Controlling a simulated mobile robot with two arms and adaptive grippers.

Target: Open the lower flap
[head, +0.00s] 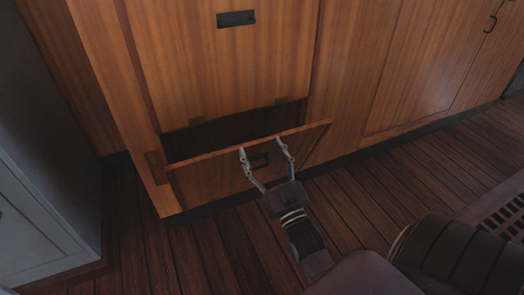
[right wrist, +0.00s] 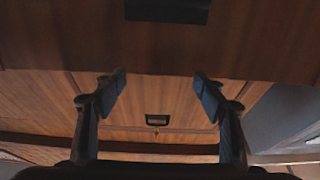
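The lower flap (head: 215,182) is a wooden panel low in the cabinet, tilted partly open with its top edge out from the front. A dark gap (head: 225,128) shows behind its top edge. Its dark handle (head: 258,161) shows between my right gripper's fingers. My right gripper (head: 262,148) is open and empty, its fingertips at the flap's top edge; I cannot tell whether they touch it. In the right wrist view the spread fingers (right wrist: 160,82) stand below the flap's near panel (right wrist: 60,35) and its black handle (right wrist: 167,10). My left gripper is not in view.
A closed upper panel (head: 222,60) with a dark recessed handle (head: 236,18) is above the flap. A grey cabinet (head: 40,170) stands at left. More wooden doors (head: 430,60) run to the right. A floor grate (head: 505,210) lies at right. Plank floor is clear in front.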

